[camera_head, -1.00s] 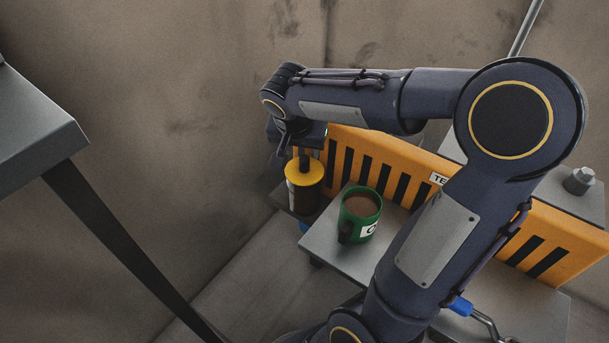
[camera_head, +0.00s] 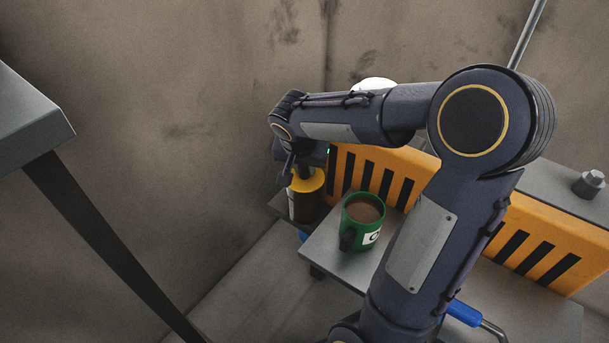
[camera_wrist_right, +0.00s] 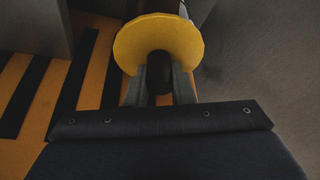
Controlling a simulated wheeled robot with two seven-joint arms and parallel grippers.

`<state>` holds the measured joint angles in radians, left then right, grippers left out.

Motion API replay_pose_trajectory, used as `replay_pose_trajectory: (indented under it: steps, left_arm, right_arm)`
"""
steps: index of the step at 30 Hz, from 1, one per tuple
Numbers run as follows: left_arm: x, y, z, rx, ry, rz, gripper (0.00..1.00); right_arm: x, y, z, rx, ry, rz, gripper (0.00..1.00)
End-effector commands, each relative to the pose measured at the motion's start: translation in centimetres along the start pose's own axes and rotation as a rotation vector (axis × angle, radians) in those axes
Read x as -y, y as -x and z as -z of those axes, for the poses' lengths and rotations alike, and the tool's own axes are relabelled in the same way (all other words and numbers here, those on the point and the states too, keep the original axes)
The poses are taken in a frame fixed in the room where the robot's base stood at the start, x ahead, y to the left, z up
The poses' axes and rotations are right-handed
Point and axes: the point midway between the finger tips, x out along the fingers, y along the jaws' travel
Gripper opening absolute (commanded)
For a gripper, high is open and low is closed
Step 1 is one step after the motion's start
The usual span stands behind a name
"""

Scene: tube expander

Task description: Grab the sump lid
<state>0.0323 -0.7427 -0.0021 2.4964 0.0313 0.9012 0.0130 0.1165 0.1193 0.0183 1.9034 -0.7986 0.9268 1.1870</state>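The sump lid (camera_head: 308,181) is a yellow round lid on a dark brown cylindrical vessel (camera_head: 309,207) at the end of the orange barrier. In the right wrist view the yellow lid (camera_wrist_right: 160,42) faces the camera, with a dark knob (camera_wrist_right: 159,72) at its middle. My right gripper (camera_head: 297,168) is right above the lid in the head view. In the wrist view its two fingers (camera_wrist_right: 159,84) stand on either side of the knob. Whether they press on it cannot be told. My left gripper is not in view.
A green mug (camera_head: 362,221) with brown drink stands on the grey bench (camera_head: 322,243), close to the vessel. The slotted orange barrier (camera_head: 540,240) runs behind it. A blue-handled tool (camera_head: 464,313) lies at the lower right. A grey tabletop (camera_head: 28,118) juts in at left.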

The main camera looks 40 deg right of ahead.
Motion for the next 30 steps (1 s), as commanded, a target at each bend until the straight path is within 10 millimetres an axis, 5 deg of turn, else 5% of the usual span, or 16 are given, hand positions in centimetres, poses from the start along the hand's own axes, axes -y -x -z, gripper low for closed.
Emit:
replay_pose_trajectory:
  steps: [4, 17, 22, 30]
  left_arm:
    - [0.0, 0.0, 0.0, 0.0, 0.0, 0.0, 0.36]
    - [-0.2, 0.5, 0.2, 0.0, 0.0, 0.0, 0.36]
    - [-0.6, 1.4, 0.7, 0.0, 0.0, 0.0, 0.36]
    - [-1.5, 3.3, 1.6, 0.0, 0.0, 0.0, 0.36]
  right_arm:
    - [0.0, 0.0, 0.0, 0.0, 0.0, 0.0, 0.0]
    - [0.0, 1.2, 0.5, -0.003, -0.001, 0.002, 0.0]
    - [0.0, 3.5, 1.4, -0.002, -0.001, 0.002, 0.0]
    - [-2.3, 9.8, -0.1, -0.004, -0.001, 0.005, 0.0]
